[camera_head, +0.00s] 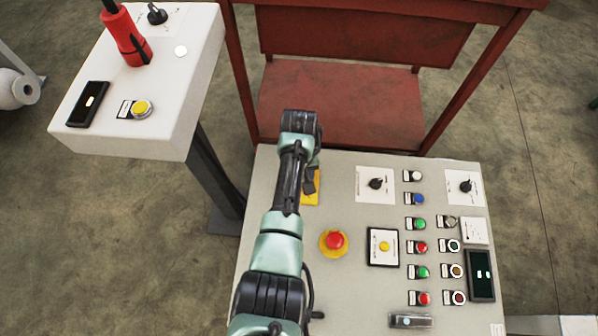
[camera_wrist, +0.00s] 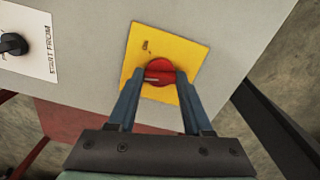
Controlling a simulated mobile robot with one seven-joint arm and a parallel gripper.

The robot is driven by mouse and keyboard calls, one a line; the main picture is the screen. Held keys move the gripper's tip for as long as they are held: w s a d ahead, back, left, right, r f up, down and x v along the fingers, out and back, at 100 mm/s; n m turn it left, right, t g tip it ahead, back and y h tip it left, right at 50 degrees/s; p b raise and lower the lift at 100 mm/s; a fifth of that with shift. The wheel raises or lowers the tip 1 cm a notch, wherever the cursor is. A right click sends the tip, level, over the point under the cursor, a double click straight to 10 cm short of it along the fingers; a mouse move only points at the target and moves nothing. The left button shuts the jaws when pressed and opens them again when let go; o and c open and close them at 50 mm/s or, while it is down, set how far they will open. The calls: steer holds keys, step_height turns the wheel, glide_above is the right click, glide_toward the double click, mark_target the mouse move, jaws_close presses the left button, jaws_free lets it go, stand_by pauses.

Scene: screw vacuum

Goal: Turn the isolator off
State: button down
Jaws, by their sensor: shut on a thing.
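The isolator is a red rotary knob (camera_wrist: 160,72) on a yellow square plate (camera_wrist: 193,54), seen in the wrist view on the grey panel. "ON" is printed on the plate. My gripper (camera_wrist: 160,85) reaches the knob with its two blue fingers, one on each side, and is shut on it. In the head view the yellow plate (camera_head: 311,199) shows only in part beside my gripper (camera_head: 311,186). My arm hides the knob there.
The grey panel (camera_head: 345,290) also carries a red emergency button (camera_head: 335,240) on a yellow ring, black rotary switches (camera_head: 376,184) and several coloured push buttons. A white pedestal box (camera_head: 150,80) with a red-handled part (camera_head: 126,38) stands at upper left. A red metal frame (camera_head: 340,100) stands behind.

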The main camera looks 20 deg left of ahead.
steer(key=n+p, duration=0.2)
steer(key=n, duration=0.4)
steer(key=shift+n, duration=0.3)
stand_by(0.4)
steer(key=shift+c, duration=1.6)
jaws_free()
step_height(320, 180, up, 13)
steer(key=p, duration=0.5)
steer(key=shift+p, duration=0.3)
